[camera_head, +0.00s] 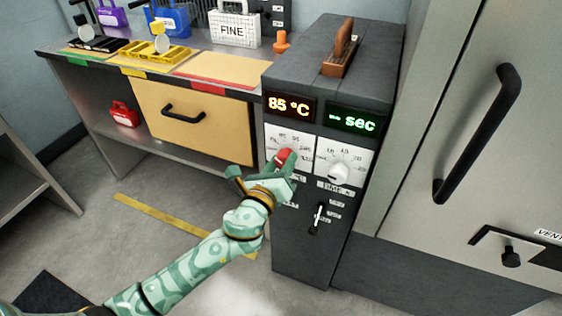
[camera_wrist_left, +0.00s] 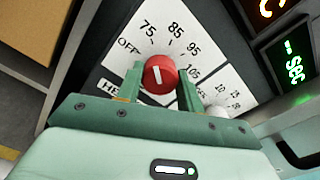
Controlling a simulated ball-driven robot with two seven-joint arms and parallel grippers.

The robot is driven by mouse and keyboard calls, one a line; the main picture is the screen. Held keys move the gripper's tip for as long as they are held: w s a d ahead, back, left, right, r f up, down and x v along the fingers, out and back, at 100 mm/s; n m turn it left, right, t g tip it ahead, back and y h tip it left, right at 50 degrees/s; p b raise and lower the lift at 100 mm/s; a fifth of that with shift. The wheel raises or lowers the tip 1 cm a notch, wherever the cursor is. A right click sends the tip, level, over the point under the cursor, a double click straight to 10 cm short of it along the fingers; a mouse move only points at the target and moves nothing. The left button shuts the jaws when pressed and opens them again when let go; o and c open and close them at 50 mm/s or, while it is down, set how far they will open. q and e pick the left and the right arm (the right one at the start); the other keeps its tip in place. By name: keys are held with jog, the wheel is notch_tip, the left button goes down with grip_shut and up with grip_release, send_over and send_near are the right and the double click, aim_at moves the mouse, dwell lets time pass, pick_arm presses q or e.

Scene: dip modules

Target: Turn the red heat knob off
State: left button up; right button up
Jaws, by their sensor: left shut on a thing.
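The red heat knob (camera_head: 284,157) is on a white dial plate on the dark grey machine's front. In the left wrist view, the red knob (camera_wrist_left: 159,75) sits between the fingers of my left gripper (camera_wrist_left: 161,88), which are shut on it. The dial marks read OFF, 75, 85, 95 and 105, and the knob's white line points up toward the 75 to 85 side. The orange display (camera_head: 289,106) reads 85 °C. In the head view my left gripper (camera_head: 282,165) partly covers the knob and its dial. My right gripper is not in view.
A white time knob (camera_head: 338,173) is just right of the red knob, under a green "-- sec" display (camera_head: 352,119). A lever switch (camera_head: 318,217) is below. A yellow drawer (camera_head: 193,120) is left; a grey door with a black handle (camera_head: 477,134) is right.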

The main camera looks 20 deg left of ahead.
pick_arm(q)
jog(key=n, duration=0.5)
jog(key=shift+n, duration=0.3)
jog(key=shift+n+p, duration=0.35)
jog(key=shift+n, duration=1.25)
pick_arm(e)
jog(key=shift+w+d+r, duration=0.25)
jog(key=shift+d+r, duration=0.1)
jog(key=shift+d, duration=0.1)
pick_arm(q)
jog(key=shift+f, duration=0.1)
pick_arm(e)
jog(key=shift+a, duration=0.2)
pick_arm(q)
jog(key=o, duration=1)
jog(key=shift+a, duration=0.1)
